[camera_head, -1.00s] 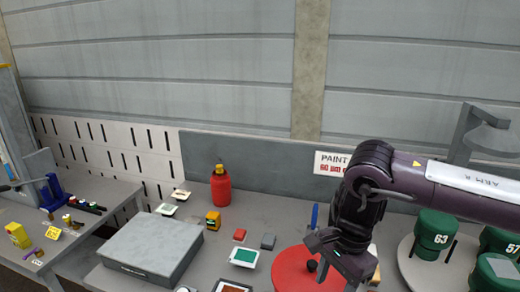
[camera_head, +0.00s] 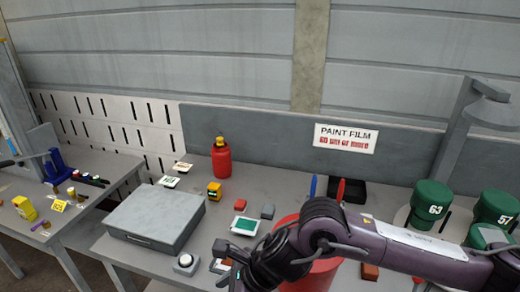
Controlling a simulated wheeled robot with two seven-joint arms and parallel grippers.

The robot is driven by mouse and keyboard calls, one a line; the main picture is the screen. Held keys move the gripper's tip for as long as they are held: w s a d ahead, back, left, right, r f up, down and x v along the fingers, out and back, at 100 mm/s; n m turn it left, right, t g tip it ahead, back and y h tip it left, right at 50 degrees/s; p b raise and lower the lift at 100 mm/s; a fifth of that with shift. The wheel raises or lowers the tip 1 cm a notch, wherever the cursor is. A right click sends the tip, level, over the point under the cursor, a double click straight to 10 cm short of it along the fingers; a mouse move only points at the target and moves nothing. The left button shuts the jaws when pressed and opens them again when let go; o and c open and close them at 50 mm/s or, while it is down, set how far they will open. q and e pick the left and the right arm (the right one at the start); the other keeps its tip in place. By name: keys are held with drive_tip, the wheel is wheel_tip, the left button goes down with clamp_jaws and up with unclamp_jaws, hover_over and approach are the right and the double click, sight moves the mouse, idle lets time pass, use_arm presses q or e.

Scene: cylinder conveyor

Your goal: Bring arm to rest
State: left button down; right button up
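My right arm (camera_head: 400,249) comes in from the right edge and reaches down-left across the table's front. My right gripper (camera_head: 238,275) is low in the view, at the bottom edge, partly cut off and dark, so its finger opening is unclear. No object shows clearly in it. The arm covers part of a red round surface (camera_head: 305,272). My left gripper is out of view.
A grey case (camera_head: 155,220) and a red bottle (camera_head: 221,160) stand on the table. Small blocks, a green-faced card (camera_head: 245,226) and a round button (camera_head: 186,262) lie near. Green numbered canisters (camera_head: 430,203) stand at right. A second table (camera_head: 80,215) is at left.

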drive_tip(key=a+r+m+t+y, duration=0.45)
drive_tip(key=a+r+m, duration=0.25)
drive_tip(key=m, duration=0.7)
drive_tip(key=w+d+f+m+t+h, duration=0.15)
drive_tip(key=d+f+m+h, duration=0.25)
drive_tip(key=d+m, duration=0.85)
drive_tip(key=d+f+m+t+h, duration=0.2)
drive_tip(key=d+f+m+h, duration=0.25)
drive_tip(key=d+m, duration=0.75)
drive_tip(key=s+d+f+m+g+h, duration=0.3)
drive_tip(key=s+d+f+m+g, duration=0.45)
drive_tip(key=s+m, duration=0.5)
wheel_tip(320, 180, down, 33)
drive_tip(key=d+b, duration=0.2)
drive_tip(key=b, duration=0.2)
drive_tip(key=s+d+f+b, duration=0.3)
drive_tip(key=s+f, duration=1.6)
drive_tip(key=f, duration=0.3)
drive_tip(key=shift+s+f+m+h, duration=0.25)
drive_tip(key=shift+s+m+h, duration=0.05)
drive_tip(key=shift+s, duration=0.05)
